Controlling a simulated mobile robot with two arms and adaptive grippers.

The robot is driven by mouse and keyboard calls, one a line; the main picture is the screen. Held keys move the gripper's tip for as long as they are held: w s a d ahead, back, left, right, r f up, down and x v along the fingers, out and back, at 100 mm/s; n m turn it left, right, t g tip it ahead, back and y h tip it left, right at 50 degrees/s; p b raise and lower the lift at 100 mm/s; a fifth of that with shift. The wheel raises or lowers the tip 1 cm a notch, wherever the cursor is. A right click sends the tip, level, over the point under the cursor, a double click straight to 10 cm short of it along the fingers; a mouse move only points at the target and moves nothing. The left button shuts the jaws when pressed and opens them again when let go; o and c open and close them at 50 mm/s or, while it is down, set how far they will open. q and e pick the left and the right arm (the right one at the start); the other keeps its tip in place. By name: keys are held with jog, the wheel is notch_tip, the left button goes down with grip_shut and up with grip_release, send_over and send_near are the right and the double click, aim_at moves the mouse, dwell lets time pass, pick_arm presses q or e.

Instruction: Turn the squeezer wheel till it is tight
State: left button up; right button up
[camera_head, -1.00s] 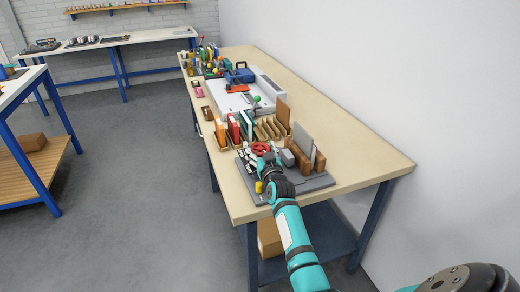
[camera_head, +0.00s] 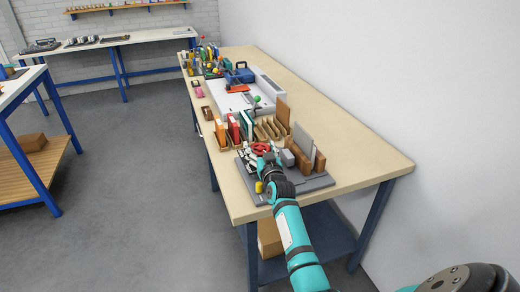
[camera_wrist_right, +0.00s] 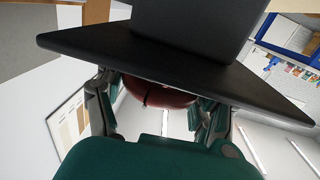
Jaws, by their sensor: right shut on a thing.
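The red squeezer wheel (camera_head: 261,147) is on a dark grey base plate (camera_head: 310,184) at the near end of the long bench. My right gripper (camera_head: 258,153) reaches it from the front and is shut on it. In the right wrist view the red wheel (camera_wrist_right: 158,97) sits between the two fingers of the gripper (camera_wrist_right: 158,108). A wide dark plate in that view covers part of the wheel. How tight the wheel is cannot be seen. My left gripper is not in view.
Upright brown and grey blocks (camera_head: 303,150) stand close to the right of the wheel. A row of books (camera_head: 233,127) and wooden holders is just behind. A small yellow item (camera_head: 259,187) sits at the plate's left. The bench's near right part (camera_head: 360,165) is clear.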

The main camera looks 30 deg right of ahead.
jog(key=shift+f, duration=0.1)
jog(key=o, duration=1.1)
jog(key=shift+o, duration=0.2)
jog(key=shift+s, duration=0.15)
jog(key=v, duration=1)
jog(key=shift+s+a, duration=0.15)
jog(key=shift+s, duration=0.25)
jog(key=shift+s+a, duration=0.2)
jog(key=shift+s, duration=0.3)
